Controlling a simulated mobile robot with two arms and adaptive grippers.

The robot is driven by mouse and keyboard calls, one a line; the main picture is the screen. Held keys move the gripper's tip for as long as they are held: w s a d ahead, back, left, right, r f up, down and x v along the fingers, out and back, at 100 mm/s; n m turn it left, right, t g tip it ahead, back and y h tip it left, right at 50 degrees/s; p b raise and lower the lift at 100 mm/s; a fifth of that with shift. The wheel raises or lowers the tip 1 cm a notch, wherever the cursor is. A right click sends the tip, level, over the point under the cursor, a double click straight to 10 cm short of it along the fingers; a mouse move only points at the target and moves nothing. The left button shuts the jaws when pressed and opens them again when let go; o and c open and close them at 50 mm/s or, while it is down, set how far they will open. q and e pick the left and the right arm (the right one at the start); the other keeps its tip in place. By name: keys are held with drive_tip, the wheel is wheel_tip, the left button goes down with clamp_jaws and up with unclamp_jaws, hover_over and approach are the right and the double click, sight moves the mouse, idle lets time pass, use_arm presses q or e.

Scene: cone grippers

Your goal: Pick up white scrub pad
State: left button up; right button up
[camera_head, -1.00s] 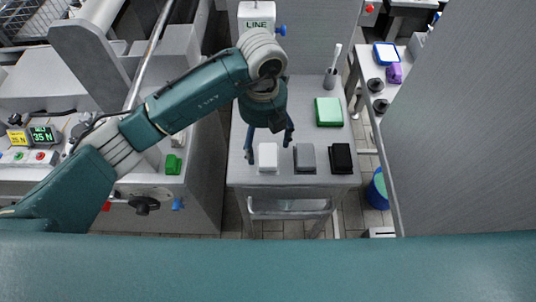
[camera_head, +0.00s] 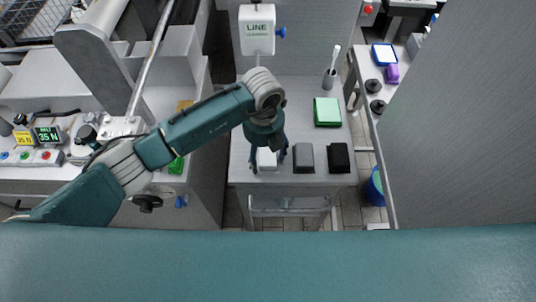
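The white scrub pad (camera_head: 267,160) lies at the front left of the small grey table (camera_head: 312,98). My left gripper (camera_head: 268,164) comes down over it from above, with one finger on either side of the pad. The fingers look spread, and I cannot tell whether they touch the pad. The gripper body hides the pad's back part. A grey pad (camera_head: 304,157) and a black pad (camera_head: 339,158) lie in a row to the right of it. My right gripper is not in view.
A green pad (camera_head: 327,112) and a brush in a holder (camera_head: 329,78) stand farther back on the table. A white LINE box (camera_head: 257,29) is at the back. A grey panel (camera_head: 460,130) stands at the right, and a machine with a control panel (camera_head: 38,142) at the left.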

sight(264, 153)
use_arm(q)
drive_tip(key=c, duration=0.5)
drive_tip(key=shift+o, duration=0.2)
drive_tip(key=shift+r, duration=0.1)
drive_tip(key=shift+r, duration=0.15)
wheel_tip(264, 153, up, 20)
drive_tip(key=b, duration=0.3)
drive_tip(key=s+a+m, duration=0.3)
drive_tip(key=a+m, duration=0.3)
drive_tip(key=m, duration=0.6)
drive_tip(key=s+a+f+m, duration=0.1)
drive_tip(key=s+a+m, duration=0.2)
drive_tip(key=m, duration=0.9)
drive_tip(key=s+a+m, duration=0.4)
drive_tip(key=a+m, duration=0.5)
drive_tip(key=m, duration=0.3)
drive_tip(key=shift+f, duration=0.25)
